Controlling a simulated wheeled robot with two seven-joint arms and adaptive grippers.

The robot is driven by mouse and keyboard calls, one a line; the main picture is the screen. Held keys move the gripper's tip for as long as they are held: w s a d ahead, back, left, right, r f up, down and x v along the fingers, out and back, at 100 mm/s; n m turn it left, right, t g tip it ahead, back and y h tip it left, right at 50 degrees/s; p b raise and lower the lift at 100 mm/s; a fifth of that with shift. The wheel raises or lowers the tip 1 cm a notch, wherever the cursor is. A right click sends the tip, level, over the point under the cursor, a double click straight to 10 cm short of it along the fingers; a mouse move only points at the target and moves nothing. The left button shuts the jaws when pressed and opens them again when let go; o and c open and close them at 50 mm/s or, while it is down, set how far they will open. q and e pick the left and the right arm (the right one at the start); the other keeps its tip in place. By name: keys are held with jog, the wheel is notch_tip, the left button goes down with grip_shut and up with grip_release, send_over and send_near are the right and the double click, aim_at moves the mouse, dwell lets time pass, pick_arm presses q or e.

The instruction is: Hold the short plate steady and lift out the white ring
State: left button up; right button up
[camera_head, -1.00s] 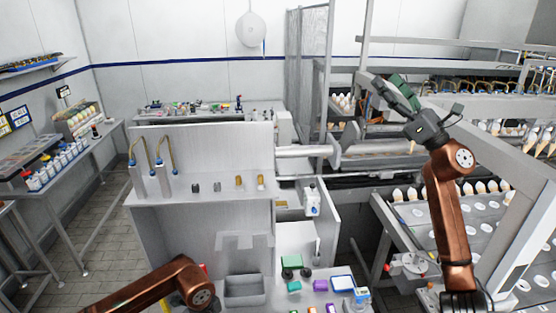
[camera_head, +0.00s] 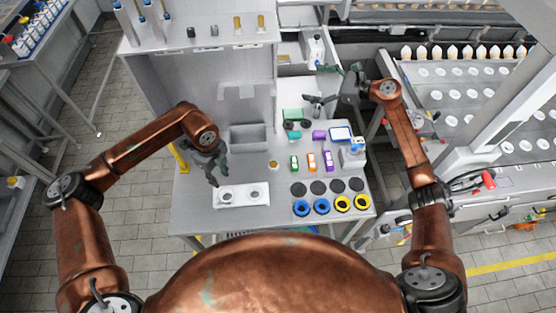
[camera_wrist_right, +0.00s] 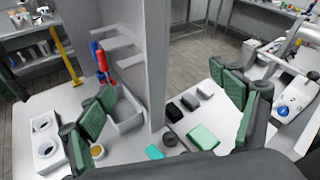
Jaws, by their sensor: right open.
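The short white plate (camera_head: 233,204) lies flat near the table's front edge, left of centre. It has two round, dark-centred features; I cannot tell which is the white ring. The plate also shows at the left of the right wrist view (camera_wrist_right: 45,164). My left gripper (camera_head: 217,178) points down just above and behind the plate's left end, apparently not touching it; its opening is unclear. My right gripper (camera_head: 322,86) is open and empty over the back right of the table, well away from the plate. Its green pads are spread wide in the wrist view.
Blue rings (camera_head: 321,207) and yellow rings (camera_head: 343,204) stand right of the plate, with dark discs (camera_head: 318,187) behind. Coloured blocks (camera_head: 312,161) lie farther back. A grey bin (camera_head: 249,138) and a small brass-coloured round piece (camera_head: 273,166) are behind the plate. A vertical panel (camera_wrist_right: 157,60) divides the wrist view.

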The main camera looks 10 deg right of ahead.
jog(key=s+a+f+n+g, duration=0.1)
jog(key=s+a+f+g, duration=0.15)
jog(key=f, duration=0.45)
jog(key=s+a+f+g, duration=0.1)
jog(key=s+f, duration=0.3)
jog(key=f, duration=0.3)
jog(key=n+g+y, duration=0.2)
jog(key=n+g, duration=0.1)
jog(key=g, duration=0.2)
send_near(262, 193)
jog(key=x, duration=0.2)
jog(key=shift+w+a, duration=0.3)
jog(key=shift+a, duration=0.1)
jog(key=x, duration=0.7)
jog(key=shift+s+f, duration=0.2)
jog(key=shift+a+f, duration=0.15)
jog(key=shift+a, duration=0.25)
jog(key=c, duration=1.5)
